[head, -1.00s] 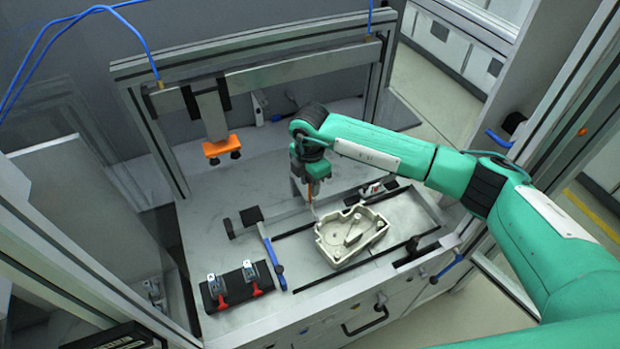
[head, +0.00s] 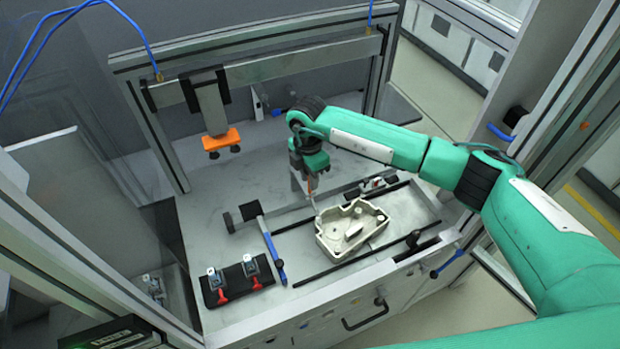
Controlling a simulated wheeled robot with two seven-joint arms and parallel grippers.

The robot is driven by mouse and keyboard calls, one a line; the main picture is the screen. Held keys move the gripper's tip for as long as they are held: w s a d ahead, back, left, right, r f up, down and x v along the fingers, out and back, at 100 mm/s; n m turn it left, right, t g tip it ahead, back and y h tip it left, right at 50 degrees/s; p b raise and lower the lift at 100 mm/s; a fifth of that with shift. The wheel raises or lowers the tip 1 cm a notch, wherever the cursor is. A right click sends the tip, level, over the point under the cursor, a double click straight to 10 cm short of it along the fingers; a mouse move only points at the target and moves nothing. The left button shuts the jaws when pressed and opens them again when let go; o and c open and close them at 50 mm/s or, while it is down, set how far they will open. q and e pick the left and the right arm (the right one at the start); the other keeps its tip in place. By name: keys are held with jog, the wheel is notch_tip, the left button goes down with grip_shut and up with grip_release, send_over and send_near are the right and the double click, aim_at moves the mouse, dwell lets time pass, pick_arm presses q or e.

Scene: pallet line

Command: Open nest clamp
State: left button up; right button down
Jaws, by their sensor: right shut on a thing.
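My right gripper (head: 312,190) points down at the back left corner of a pale cast part (head: 350,232) lying in the nest on the grey table. My left gripper is not in view.
A black block (head: 240,284) with two red-handled toggle clamps stands at the front left. A blue bar (head: 270,250) lies beside it. An orange tool head (head: 221,141) hangs from the frame at the back left. Metal frame posts enclose the table.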

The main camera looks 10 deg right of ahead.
jog(key=shift+w+a+f+g+h+b, duration=0.2)
jog(key=shift+w+g+b, duration=0.4)
jog(key=shift+b, duration=0.35)
jog(key=shift+w+a+f+g+h+b, duration=0.15)
jog(key=shift+w+g+b, duration=0.25)
jog(key=shift+g+b, duration=0.45)
jog(key=shift+w+a+f+g+h+b, duration=0.1)
jog(key=shift+w+a+g+h+b, duration=0.3)
jog(key=shift+b, duration=0.7)
jog(key=shift+w+f+g+h+b, duration=0.25)
jog(key=shift+w+g+b, duration=0.45)
jog(key=shift+g+b, duration=0.35)
jog(key=shift+w, duration=0.1)
jog(key=c, duration=1.5)
grip_release()
jog(key=shift+d, duration=0.1)
